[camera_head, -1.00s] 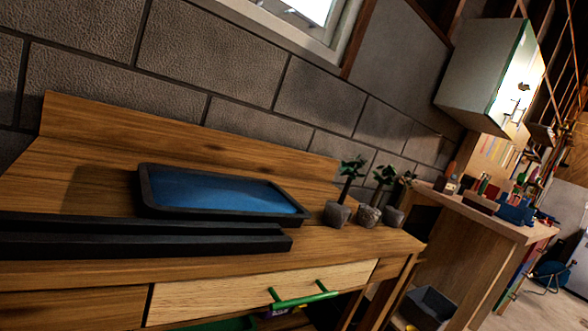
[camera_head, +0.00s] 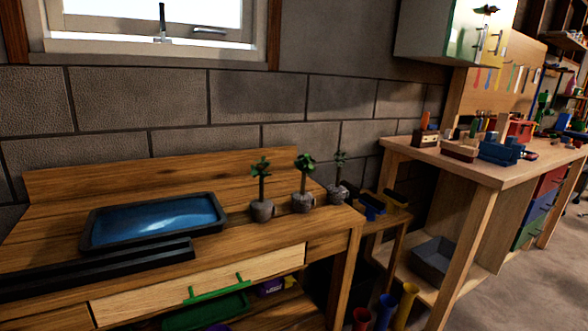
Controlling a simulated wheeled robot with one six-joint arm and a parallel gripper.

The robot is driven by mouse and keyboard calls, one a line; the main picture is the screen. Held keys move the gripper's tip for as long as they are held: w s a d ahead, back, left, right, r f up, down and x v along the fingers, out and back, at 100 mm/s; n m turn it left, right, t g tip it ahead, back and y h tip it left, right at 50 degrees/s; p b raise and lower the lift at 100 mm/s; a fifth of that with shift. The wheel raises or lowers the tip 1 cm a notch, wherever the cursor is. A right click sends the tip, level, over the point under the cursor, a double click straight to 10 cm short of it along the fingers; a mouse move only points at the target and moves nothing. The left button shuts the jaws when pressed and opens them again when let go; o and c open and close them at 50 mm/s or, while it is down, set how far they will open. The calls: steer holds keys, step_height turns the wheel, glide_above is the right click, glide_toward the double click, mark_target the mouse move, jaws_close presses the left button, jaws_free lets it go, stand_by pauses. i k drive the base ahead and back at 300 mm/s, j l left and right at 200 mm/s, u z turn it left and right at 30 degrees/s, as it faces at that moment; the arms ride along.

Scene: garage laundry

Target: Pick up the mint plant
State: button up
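Three small potted plants stand upright in a row at the right end of the wooden workbench (camera_head: 230,250). Each has a grey stone-like pot, a thin dark stem and green leaves. They are the left plant (camera_head: 262,210), the middle plant (camera_head: 302,202) and the right plant (camera_head: 338,194). The right one has sparser, duller leaves. I cannot tell which one is the mint. The pots stand close together with small gaps. My gripper is not visible in this view.
A dark-rimmed blue tray (camera_head: 155,220) lies left of the plants, with long black bars (camera_head: 100,270) in front. A drawer with a green handle (camera_head: 218,291) is below. A cluttered second bench (camera_head: 465,170) stands right. A wall and window (camera_head: 150,20) are behind.

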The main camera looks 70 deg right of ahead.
mark_target(261, 208)
steer(key=i+z, duration=0.3)
steer(key=i+j+z, duration=0.1)
steer(key=z, duration=1.35)
